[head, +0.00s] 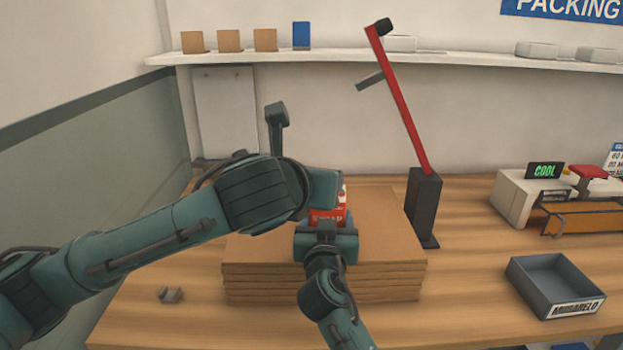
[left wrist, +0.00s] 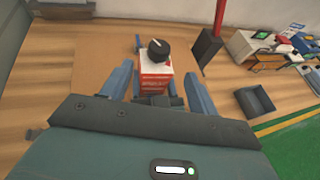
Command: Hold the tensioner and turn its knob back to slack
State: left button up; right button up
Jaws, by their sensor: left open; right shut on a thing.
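The tensioner is a red and white box (head: 328,216) standing over the top of a stack of brown cardboard sheets (head: 380,265). The left wrist view shows it (left wrist: 154,80) with a round black knob (left wrist: 158,50) with a pale mark on top. My right gripper (head: 326,232) is shut on the box from the near side. My left gripper (left wrist: 157,72) is open, one blue finger on each side of the box and knob, apart from them. In the head view my left arm covers the knob and the left fingers.
A red lever on a black stand (head: 424,205) rises right of the stack. A grey tray (head: 556,285) and a white machine with a green display (head: 517,198) sit further right. A small grey bracket (head: 170,295) lies at the left. A shelf (head: 460,59) runs behind.

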pick_arm(q)
jog(key=w+a+r+t+h, duration=0.1)
jog(key=a+r+t+h, duration=0.3)
jog(key=r+t+h, duration=0.7)
notch_tip(320, 180, down, 16)
jog(key=w+a+m+g+y, duration=0.1)
jog(key=w+a+m+g, duration=0.1)
jog(key=m+g, duration=0.75)
jog(key=w+d+g, duration=0.1)
jog(key=w+d, duration=0.1)
jog(key=d, duration=0.1)
jog(key=w+d+n, duration=0.1)
jog(key=w+d, duration=0.2)
jog(key=w+d+n+g, duration=0.1)
jog(key=w+d, duration=0.1)
jog(key=d, duration=0.1)
jog(key=shift+w+d+f+n+g, duration=0.15)
jog(key=shift+w+f+n+g, duration=0.1)
jog(key=shift+g, duration=0.1)
jog(key=shift+c, duration=0.3)
jog(key=shift+y, duration=0.3)
jog(key=c, duration=0.9)
